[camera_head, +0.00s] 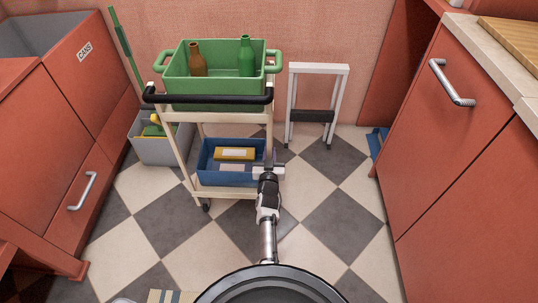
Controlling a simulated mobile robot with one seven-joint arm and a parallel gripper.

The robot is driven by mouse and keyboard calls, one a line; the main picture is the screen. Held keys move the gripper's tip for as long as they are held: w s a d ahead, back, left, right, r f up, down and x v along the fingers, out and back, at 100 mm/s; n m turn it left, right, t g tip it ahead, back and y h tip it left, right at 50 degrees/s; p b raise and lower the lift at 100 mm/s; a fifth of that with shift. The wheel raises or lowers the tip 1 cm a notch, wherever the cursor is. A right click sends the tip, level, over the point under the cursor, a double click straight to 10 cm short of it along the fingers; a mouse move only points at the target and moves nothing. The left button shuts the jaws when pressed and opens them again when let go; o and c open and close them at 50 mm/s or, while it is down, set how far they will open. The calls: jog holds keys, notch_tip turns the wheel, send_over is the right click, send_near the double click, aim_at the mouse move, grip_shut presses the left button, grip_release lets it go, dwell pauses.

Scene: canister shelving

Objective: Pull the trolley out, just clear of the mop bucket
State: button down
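The trolley (219,117) is a cream two-tier cart with a black push handle (210,99) across its front. It stands near the back wall. The mop bucket (160,151) is grey, with a green mop handle (124,42) leaning up from it. It stands close against the trolley's left side, partly hidden behind the trolley's left post. My gripper (268,170) is low at the trolley's front right corner, in line with its right post. Its fingertips are too small to tell whether they are open, shut or touching the post.
A green bin (216,86) with two bottles rides on the trolley's top, a blue bin (215,178) with a yellow box below. A white step stool (318,70) stands to the right. Red cabinets flank both sides. The checkered floor (225,240) in front is mostly clear.

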jog(key=shift+s, duration=0.25)
jog(key=c, duration=1.3)
grip_release()
